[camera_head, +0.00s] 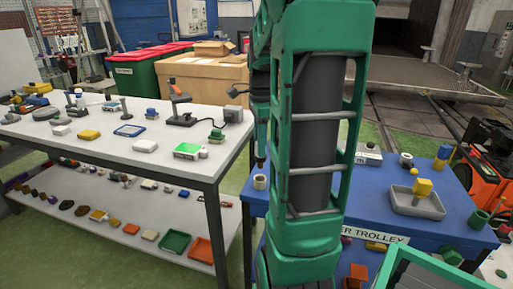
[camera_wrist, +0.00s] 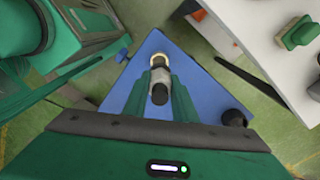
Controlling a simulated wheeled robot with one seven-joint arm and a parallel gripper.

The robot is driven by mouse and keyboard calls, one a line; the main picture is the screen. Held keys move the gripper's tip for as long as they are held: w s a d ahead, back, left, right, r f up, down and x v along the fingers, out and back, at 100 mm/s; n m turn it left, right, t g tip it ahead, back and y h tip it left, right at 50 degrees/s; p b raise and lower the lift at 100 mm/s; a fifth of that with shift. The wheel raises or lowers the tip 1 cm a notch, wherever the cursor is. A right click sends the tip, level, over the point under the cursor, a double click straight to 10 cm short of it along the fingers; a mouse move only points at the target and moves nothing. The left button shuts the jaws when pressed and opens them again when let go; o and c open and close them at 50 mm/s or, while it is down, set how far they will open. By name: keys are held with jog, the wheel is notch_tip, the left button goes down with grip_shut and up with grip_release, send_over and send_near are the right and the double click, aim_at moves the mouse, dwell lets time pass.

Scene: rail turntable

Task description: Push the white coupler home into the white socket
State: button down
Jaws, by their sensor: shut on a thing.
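The white socket (camera_head: 260,182) stands near the left edge of the blue trolley in the head view. In the wrist view its pale rim (camera_wrist: 158,58) shows just beyond the fingers. My gripper (camera_wrist: 160,90) is shut on the white coupler (camera_wrist: 160,75), which has a dark end (camera_wrist: 160,95) toward the camera. In the head view a dark, narrow tip (camera_head: 260,160) hangs right above the socket, and the arm hides much around it. The coupler lines up closely with the socket rim in the wrist view. I cannot tell how deep it sits or whether they touch.
The blue trolley (camera_head: 385,205) carries a grey tray (camera_head: 416,203) with a yellow block, and other small parts, at right. A white table (camera_head: 110,145) with many items stands at left. A gap of green floor separates table and trolley.

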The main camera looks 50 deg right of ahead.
jog(key=shift+r, duration=0.1)
jog(key=shift+r, duration=2.45)
